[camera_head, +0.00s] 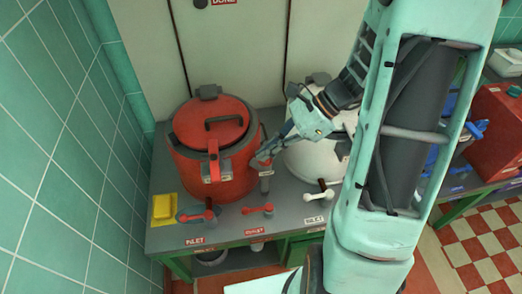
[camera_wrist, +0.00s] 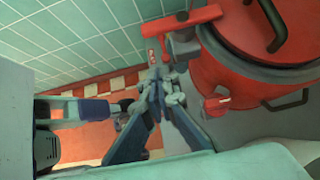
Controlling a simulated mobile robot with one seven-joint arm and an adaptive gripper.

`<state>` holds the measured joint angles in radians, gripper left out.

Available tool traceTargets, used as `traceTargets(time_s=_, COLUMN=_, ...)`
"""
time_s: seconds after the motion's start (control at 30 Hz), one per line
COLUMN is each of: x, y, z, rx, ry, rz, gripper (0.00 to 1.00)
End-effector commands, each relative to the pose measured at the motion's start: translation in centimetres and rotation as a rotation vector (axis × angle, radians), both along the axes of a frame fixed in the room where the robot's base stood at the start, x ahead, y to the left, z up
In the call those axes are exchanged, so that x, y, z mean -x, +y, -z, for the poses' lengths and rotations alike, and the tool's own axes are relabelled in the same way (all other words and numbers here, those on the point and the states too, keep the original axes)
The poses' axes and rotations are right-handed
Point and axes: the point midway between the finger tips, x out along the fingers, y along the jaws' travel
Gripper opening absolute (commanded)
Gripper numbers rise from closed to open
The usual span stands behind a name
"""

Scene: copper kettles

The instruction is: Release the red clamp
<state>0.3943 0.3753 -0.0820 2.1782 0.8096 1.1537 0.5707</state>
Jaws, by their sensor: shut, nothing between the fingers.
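The red kettle (camera_head: 232,180) stands on the grey counter with its red lid (camera_head: 190,128) down. The red clamp (camera_head: 213,158) runs from the lid's edge down the kettle's front to a grey block. In the wrist view a red bar (camera_wrist: 190,25), apparently the clamp, shows at the upper middle beside the kettle (camera_wrist: 215,85). My gripper (camera_head: 258,161) is to the right of the clamp, close to the kettle's right side; contact cannot be told. In the wrist view my gripper (camera_wrist: 158,82) is shut and empty, with its fingertips below the red bar.
A white kettle (camera_head: 302,160) stands to the right, partly behind my arm. Red valve handles (camera_head: 197,215) (camera_head: 258,209) and a white one (camera_head: 320,195) sit along the counter's front. A yellow block (camera_head: 164,208) lies at the left front. A tiled wall (camera_head: 60,150) bounds the left.

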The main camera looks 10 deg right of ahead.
Motion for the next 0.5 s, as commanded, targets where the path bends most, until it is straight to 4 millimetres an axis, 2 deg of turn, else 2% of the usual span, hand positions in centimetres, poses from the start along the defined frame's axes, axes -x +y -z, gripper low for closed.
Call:
traceTargets(time_s=0.33, x=0.0, y=5.4, z=5.4, rx=-0.001, ry=0.004, rz=-0.004, gripper=0.0)
traceTargets(time_s=0.5, x=-0.2, y=7.8, z=5.0, rx=0.0, ry=-0.001, rz=-0.004, gripper=0.0)
